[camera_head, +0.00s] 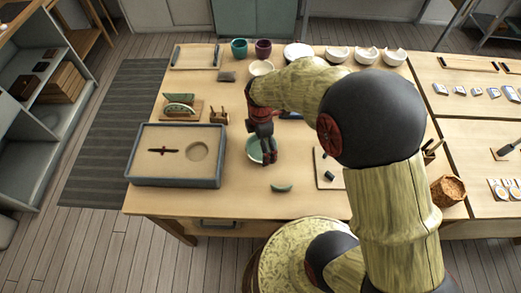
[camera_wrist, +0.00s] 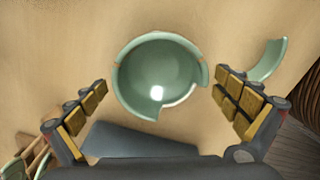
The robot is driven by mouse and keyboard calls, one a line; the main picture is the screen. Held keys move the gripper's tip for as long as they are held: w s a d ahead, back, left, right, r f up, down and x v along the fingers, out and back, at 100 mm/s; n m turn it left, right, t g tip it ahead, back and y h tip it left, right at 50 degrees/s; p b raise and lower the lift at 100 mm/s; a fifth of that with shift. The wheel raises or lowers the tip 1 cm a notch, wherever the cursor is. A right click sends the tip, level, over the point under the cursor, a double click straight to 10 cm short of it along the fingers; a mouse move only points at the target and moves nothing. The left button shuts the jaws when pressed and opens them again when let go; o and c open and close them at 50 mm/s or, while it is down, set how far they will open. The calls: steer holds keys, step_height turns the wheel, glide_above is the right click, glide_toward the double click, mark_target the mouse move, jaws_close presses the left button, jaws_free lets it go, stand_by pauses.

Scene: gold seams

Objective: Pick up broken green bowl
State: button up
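The broken green bowl (camera_wrist: 158,78) stands upright on the table, seen from above in the wrist view. Its rim has gaps, the widest at the lower right. In the head view the bowl (camera_head: 254,149) is partly hidden by my gripper (camera_head: 268,157). My gripper (camera_wrist: 161,82) is open and empty above the bowl, one finger on each side of it and apart from it in the wrist view. A curved green shard (camera_wrist: 268,60) lies apart to the right; it also shows in the head view (camera_head: 281,188), nearer the table's front edge.
A grey-rimmed sand tray (camera_head: 177,183) stands left of the bowl. A pale board (camera_head: 328,172) lies to the right. Cups (camera_head: 239,49) and white bowls (camera_head: 337,54) line the back. Bare table surrounds the shard.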

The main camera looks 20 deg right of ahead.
steer(key=shift+c, duration=1.2)
steer(key=c, duration=0.7)
